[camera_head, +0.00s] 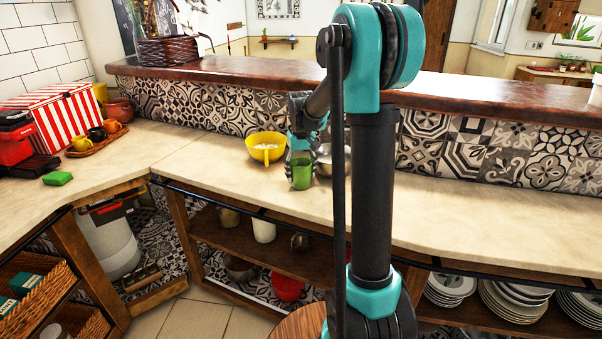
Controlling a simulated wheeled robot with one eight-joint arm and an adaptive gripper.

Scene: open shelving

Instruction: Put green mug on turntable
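A green mug (301,174) stands on the beige counter near its middle, in front of a yellow bowl and a metal bowl. My gripper (301,157) is right above and around the top of the mug, small in view and partly hidden by my own arm. I cannot tell whether its fingers are open or closed on the mug. A round wooden tray (99,144), which looks like the turntable, lies on the left counter and bears a few small yellow, dark and orange cups.
A yellow colander-like bowl (266,146) stands close left of the mug, and a metal bowl (325,163) close right. A green sponge (57,178) and a red-striped box (62,118) are on the left counter. Plates (515,300) fill a lower shelf.

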